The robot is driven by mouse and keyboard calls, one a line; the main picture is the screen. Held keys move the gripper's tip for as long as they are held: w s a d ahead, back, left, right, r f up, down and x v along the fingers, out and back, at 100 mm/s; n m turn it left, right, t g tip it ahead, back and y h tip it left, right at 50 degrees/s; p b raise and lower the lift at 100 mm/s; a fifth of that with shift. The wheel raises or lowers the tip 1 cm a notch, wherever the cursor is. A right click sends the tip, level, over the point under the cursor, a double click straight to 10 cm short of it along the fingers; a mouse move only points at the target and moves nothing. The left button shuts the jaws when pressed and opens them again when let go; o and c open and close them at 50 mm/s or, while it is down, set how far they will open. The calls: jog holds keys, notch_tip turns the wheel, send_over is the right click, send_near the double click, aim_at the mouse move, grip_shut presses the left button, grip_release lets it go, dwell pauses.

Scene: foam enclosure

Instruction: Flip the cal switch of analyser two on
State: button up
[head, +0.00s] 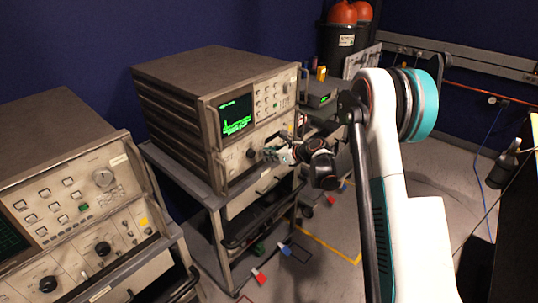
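A grey-brown analyser (172,100) with a lit green trace on its screen stands on a cart in the middle of the head view. Its front panel has buttons at the top and a dark round knob (252,153) lower down. My gripper (270,154) is at the lower front panel, just right of this knob, and covers part of the panel. I cannot tell if it touches anything, or if its fingers are open. The cal switch cannot be made out. A second analyser (60,130) stands at the left. I cannot read which one is two.
The cart (218,202) under the middle analyser has a drawer and lower shelf. A black bin (338,50) with orange-red round things stands at the back. Grey floor is open right of the cart.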

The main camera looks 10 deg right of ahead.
jog(key=o, duration=0.3)
jog(key=shift+o, duration=0.2)
jog(key=v, duration=1.2)
